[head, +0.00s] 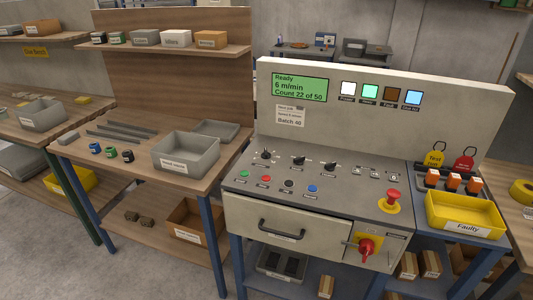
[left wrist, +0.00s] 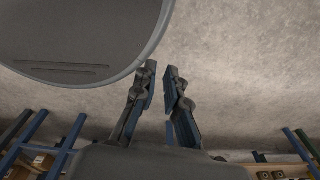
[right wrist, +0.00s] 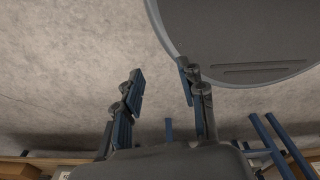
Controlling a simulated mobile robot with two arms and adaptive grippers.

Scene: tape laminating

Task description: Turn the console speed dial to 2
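The console (head: 300,200) stands at centre right with a sloped grey panel. Three black dials sit in a row on it: a left dial (head: 266,155), a middle dial (head: 299,160) and a right dial (head: 330,166). Their labels are too small to read, so I cannot tell which is the speed dial or its setting. The green display (head: 299,87) reads "Ready, 6 m/min, Count 22 of 50". My left gripper (left wrist: 161,75) is partly open and empty above the floor. My right gripper (right wrist: 162,82) is open wider and empty. Neither shows in the head view.
Coloured buttons (head: 266,179) line the panel below the dials. A red emergency stop (head: 391,197) is at its right, and a red rotary switch (head: 367,246) sits on the front. A yellow "Faulty" bin (head: 464,213) stands right; a grey bin (head: 186,150) is left.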

